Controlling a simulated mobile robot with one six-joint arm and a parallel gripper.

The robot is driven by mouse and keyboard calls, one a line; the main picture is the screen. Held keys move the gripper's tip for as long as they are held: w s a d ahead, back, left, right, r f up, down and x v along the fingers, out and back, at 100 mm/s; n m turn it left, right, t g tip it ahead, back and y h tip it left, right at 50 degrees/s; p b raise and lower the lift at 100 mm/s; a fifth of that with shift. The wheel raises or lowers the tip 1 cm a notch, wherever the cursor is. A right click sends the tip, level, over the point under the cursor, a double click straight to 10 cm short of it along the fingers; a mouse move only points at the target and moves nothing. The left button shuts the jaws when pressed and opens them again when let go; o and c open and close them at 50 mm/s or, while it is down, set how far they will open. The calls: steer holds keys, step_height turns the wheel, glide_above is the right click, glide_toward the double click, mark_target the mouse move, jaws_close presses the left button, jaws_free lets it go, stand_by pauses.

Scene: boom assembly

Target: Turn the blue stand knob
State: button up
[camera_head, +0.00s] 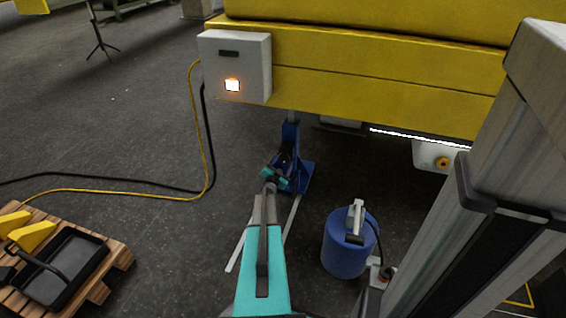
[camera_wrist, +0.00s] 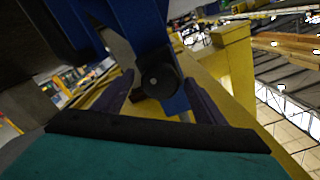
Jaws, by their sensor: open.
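The blue stand (camera_head: 303,178) stands on the floor under the yellow boom. In the wrist view, the stand's blue upright (camera_wrist: 140,22) rises from a round black knob (camera_wrist: 160,78) with a small grey centre. My gripper (camera_wrist: 163,97) is open, with one dark finger on each side of the knob. I cannot tell whether either finger touches it. In the head view, my gripper (camera_head: 277,175) is at the stand's front, and the knob cannot be made out behind it.
The yellow boom (camera_head: 380,70) hangs low above the stand, with a grey box (camera_head: 250,65) with a lit orange button on its side. A blue canister (camera_head: 345,250) stands right of my arm. A wooden pallet (camera_head: 118,255) with a black tray is at lower left. Cables cross the left floor.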

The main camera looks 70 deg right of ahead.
steer(key=shift+d, duration=0.8)
